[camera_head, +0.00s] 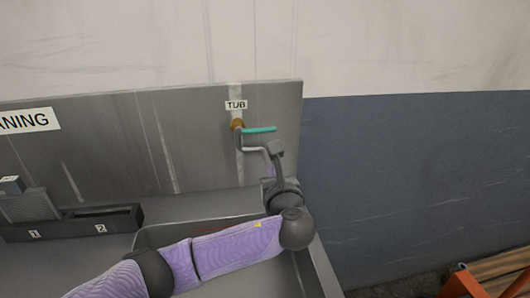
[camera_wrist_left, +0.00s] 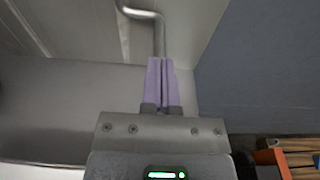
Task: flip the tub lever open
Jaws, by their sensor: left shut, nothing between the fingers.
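The tub tap has a teal lever (camera_head: 260,130) that points to the right from a brass valve (camera_head: 238,124), below the TUB label (camera_head: 236,105). A grey bent spout (camera_head: 252,149) runs down and right under the lever. It also shows in the left wrist view (camera_wrist_left: 142,15), just beyond my fingertips. My left gripper (camera_head: 270,172) is below and right of the lever, near the spout's end, partly hidden by its own wrist. In the left wrist view its purple fingers (camera_wrist_left: 161,62) are shut and empty. The lever does not show there. My right gripper is not in view.
A grey metal back panel (camera_head: 100,150) stands behind the sink basin (camera_head: 215,206), which my left arm crosses. A numbered dark holder (camera_head: 70,226) sits at the left. A blue-grey wall (camera_head: 420,180) is at the right, with orange and wooden items (camera_head: 490,275) low down.

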